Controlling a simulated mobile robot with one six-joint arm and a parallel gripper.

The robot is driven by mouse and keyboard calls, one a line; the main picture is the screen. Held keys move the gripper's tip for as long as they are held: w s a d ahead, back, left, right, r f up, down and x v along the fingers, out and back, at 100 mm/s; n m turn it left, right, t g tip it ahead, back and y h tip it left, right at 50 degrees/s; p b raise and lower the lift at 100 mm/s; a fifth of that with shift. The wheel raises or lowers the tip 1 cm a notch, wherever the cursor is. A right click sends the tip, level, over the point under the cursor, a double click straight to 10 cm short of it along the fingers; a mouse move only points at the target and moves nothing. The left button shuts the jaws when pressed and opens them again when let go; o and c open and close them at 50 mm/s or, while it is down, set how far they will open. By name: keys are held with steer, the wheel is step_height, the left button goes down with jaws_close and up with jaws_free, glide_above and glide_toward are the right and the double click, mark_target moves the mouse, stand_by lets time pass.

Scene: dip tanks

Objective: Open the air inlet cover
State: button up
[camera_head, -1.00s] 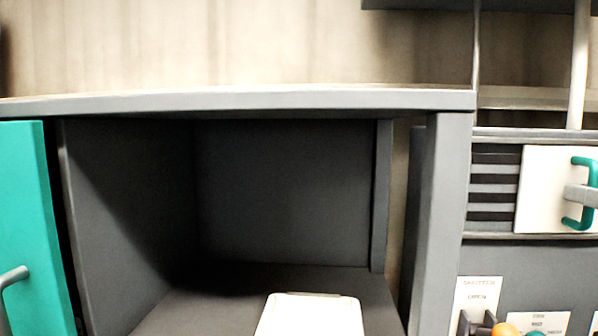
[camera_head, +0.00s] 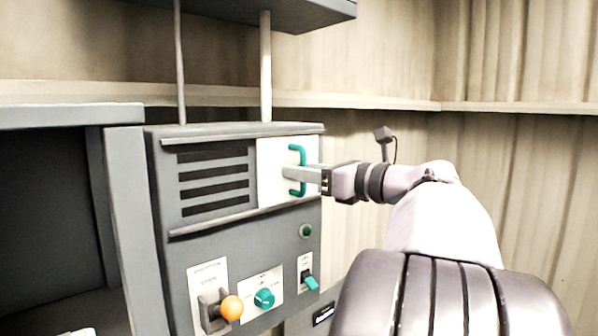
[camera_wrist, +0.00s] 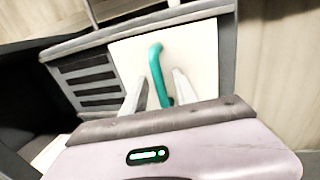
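The air inlet cover (camera_head: 273,174) is a white panel with a teal handle (camera_head: 301,153), between two rails on the grey control unit. It stands at the right end of the rails. Several dark slots (camera_head: 215,185) lie uncovered to its left. My gripper (camera_head: 292,173) reaches in from the right at the handle. In the wrist view the handle (camera_wrist: 157,70) rises between my two fingers (camera_wrist: 160,88), in front of the white cover (camera_wrist: 195,50). The fingers stand apart, one on each side of the bar, with a gap visible.
Below the slots are an orange-knobbed lever (camera_head: 231,307), a teal dial (camera_head: 264,298), a teal switch (camera_head: 310,282) and a green button (camera_head: 306,231). A grey open cabinet (camera_head: 125,190) stands at left. Thin posts (camera_head: 265,70) rise behind the unit. A corrugated wall stands behind.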

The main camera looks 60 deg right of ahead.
steer(key=s+b, duration=0.4)
steer(key=s, duration=1.3)
steer(key=shift+s+a, duration=0.2)
steer(key=shift+a, duration=0.15)
